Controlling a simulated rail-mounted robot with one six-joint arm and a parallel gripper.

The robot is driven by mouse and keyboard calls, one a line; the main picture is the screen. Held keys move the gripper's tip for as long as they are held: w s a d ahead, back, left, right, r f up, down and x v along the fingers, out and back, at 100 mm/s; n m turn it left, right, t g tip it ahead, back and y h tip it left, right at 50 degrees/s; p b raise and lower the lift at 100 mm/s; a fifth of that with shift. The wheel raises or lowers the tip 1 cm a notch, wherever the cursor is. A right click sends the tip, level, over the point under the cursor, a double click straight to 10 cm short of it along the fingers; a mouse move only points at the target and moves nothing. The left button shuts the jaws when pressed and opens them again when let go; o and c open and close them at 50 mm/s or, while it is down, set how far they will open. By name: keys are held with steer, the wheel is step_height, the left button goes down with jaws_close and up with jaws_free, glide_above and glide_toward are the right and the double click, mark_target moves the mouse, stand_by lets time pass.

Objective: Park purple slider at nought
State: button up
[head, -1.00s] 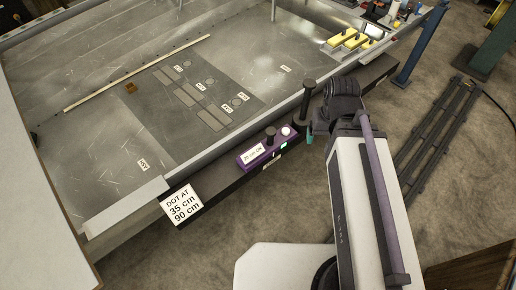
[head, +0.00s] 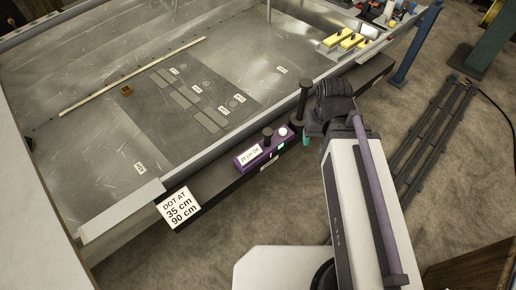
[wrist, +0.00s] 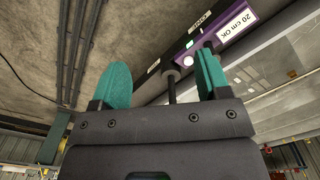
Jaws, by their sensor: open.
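The purple slider (head: 248,163) sits on a black rail along the table's front edge. It carries a "20 cm OK" label, a short black knob (head: 267,132), a white button (head: 282,131) and a green light. The slider also shows at the top right of the wrist view (wrist: 262,14). A dark upright post (head: 301,100) stands just right of the button. My gripper (wrist: 163,80) is open, its teal fingers apart, with a dark post showing between them. In the head view one teal fingertip shows beside the post's foot; the other is hidden. Contact cannot be told.
The black rail (head: 225,182) runs diagonally along the table edge. A white sign (head: 179,207) reading "DOT AT 35 cm 90 cm" hangs at its lower left. Yellow blocks (head: 350,41) sit at the back right. A blue post (head: 415,45) stands beyond the rail's far end.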

steer(key=shift+n, duration=0.8)
steer(key=w+a+f+b, duration=0.2)
steer(key=f+b, duration=0.1)
steer(key=w+a+f+b, duration=0.1)
steer(key=w+f+b, duration=0.2)
steer(key=f, duration=0.1)
steer(key=w+a+f+b, duration=0.2)
steer(key=w+f+b, duration=0.1)
steer(key=f, duration=0.1)
steer(key=shift+w+a+f, duration=0.2)
steer(key=shift+a, duration=0.15)
steer(key=c, duration=0.3)
steer(key=n+b, duration=0.2)
steer(key=b, duration=0.4)
glide_above(268, 136)
steer(key=d, duration=0.1)
step_height(268, 136, down, 6)
steer(key=shift+w+a+r+n, duration=0.15)
steer(key=shift+w+a+n, duration=0.2)
steer(key=shift+w, duration=0.3)
steer(key=shift+w+a+r+n, duration=0.1)
steer(key=shift+w+a+n, duration=0.25)
steer(key=shift+w, duration=0.25)
steer(key=shift+s+d+r+n+p, duration=0.2)
steer(key=shift+r+n+p, duration=0.1)
steer(key=shift+p, duration=0.25)
steer(key=shift+s, duration=0.1)
step_height(268, 136, down, 11)
steer(key=b, duration=1.1)
steer(key=shift+r, duration=0.1)
